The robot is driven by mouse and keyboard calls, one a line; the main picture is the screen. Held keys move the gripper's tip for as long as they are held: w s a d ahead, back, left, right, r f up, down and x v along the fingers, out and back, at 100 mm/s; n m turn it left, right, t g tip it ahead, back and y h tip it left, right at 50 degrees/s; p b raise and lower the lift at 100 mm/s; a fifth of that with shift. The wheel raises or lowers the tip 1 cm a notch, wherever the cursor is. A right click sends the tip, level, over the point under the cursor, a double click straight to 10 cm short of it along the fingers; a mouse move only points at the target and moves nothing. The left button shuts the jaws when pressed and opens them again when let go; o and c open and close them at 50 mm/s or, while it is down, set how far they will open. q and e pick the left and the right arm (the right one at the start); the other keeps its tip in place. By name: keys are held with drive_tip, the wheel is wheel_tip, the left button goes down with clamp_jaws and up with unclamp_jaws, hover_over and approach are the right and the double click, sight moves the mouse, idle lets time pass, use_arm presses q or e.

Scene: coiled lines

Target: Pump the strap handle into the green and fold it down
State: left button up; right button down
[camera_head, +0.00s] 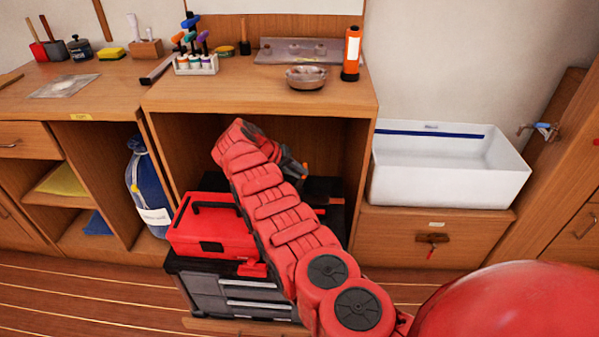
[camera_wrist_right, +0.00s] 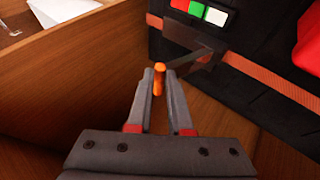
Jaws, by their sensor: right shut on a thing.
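My right gripper (camera_wrist_right: 158,80) is shut on the orange grip (camera_wrist_right: 158,84) of the strap handle, seen between its two fingertips in the right wrist view. The handle's dark lever (camera_wrist_right: 205,48) runs from the grip up to the right, to the strap (camera_wrist_right: 265,72) on a black case. A gauge with red, green (camera_wrist_right: 197,9) and white fields sits just above the lever; I cannot make out a pointer. In the head view my right gripper (camera_head: 300,169) is small and partly hidden by my red arm. My left gripper is not in view.
A red toolbox (camera_head: 212,228) sits on a grey drawer unit (camera_head: 235,290) left of my arm. The wooden cabinet (camera_head: 190,150) stands around the case area. A white sink (camera_head: 450,175) is at the right. Bare wooden floor (camera_head: 80,290) lies at the lower left.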

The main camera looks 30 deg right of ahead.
drive_tip(key=shift+s+a+f, duration=0.15)
drive_tip(key=shift+a+f, duration=0.35)
drive_tip(key=shift+f, duration=0.2)
drive_tip(key=c, duration=1.1)
unclamp_jaws()
drive_tip(key=shift+f, duration=0.1)
drive_tip(key=shift+c, duration=0.2)
drive_tip(key=shift+o, duration=1.1)
drive_tip(key=shift+f, duration=0.15)
drive_tip(key=shift+o, duration=0.4)
drive_tip(key=shift+w, duration=0.25)
drive_tip(key=shift+d+r, duration=0.15)
drive_tip(key=shift+r, duration=0.05)
drive_tip(key=shift+d+r, duration=0.15)
drive_tip(key=shift+r, duration=0.1)
drive_tip(key=w+p+v, duration=0.1)
drive_tip(key=p+v, duration=0.1)
drive_tip(key=v, duration=1.5)
drive_tip(key=shift+s+r, duration=0.15)
drive_tip(key=shift+s, duration=0.2)
